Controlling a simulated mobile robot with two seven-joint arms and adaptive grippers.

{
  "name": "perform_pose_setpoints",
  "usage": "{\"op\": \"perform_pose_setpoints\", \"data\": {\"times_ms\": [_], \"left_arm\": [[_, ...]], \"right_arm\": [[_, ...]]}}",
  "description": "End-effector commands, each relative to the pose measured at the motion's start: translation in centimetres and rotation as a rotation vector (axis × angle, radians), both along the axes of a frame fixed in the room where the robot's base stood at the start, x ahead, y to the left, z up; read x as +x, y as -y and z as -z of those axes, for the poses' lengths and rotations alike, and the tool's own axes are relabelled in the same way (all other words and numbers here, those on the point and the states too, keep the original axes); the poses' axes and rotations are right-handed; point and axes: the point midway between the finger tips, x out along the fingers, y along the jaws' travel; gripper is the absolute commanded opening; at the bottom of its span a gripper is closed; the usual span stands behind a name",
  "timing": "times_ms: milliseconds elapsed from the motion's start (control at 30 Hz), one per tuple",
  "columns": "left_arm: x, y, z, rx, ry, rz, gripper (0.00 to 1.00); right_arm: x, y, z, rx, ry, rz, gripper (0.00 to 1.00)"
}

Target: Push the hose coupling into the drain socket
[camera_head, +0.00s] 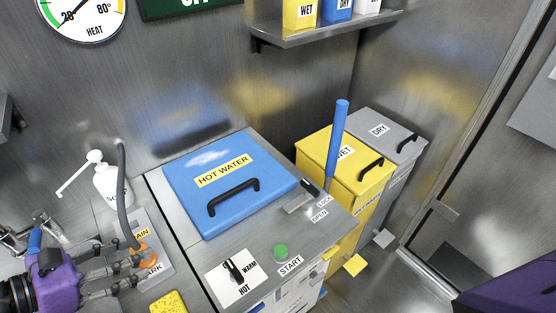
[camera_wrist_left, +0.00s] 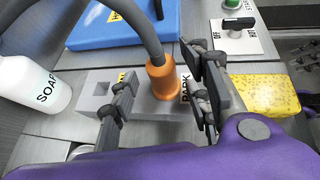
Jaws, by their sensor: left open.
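The orange hose coupling (camera_head: 146,254) hangs on the end of a grey hose (camera_head: 124,190). In the left wrist view the coupling (camera_wrist_left: 163,84) stands upright on a grey block (camera_wrist_left: 142,107), beside the PARK label. My left gripper (camera_head: 134,266) reaches in from the left. Its jaws are open, with the coupling between the fingers (camera_wrist_left: 158,88) and visible gaps beside it.
A white soap bottle (camera_head: 112,184) stands behind the block. A yellow sponge (camera_head: 168,303) lies in front, close to my left fingers. The blue HOT WATER lid (camera_head: 225,170) and the WARM/HOT switch panel (camera_head: 236,278) are to the right.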

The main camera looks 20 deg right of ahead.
Motion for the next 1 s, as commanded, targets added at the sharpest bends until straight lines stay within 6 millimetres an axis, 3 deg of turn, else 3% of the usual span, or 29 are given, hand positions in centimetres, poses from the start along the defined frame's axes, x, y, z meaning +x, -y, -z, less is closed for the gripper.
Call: {"op": "perform_pose_setpoints", "data": {"times_ms": [267,600,1000], "left_arm": [[0.14,0.32,0.28,0.001,-0.001,0.001,0.44],[0.14,0.29,0.27,0.001,0.000,0.000,0.01],[0.18,0.28,-0.37,0.002,0.001,0.000,0.00]], "right_arm": [[0.23,-0.12,0.05,0.002,0.003,-0.001,0.40],[0.20,-0.17,0.09,0.003,0.002,-0.001,0.40],[0.13,-0.19,0.20,0.003,0.001,-0.001,0.40]]}}
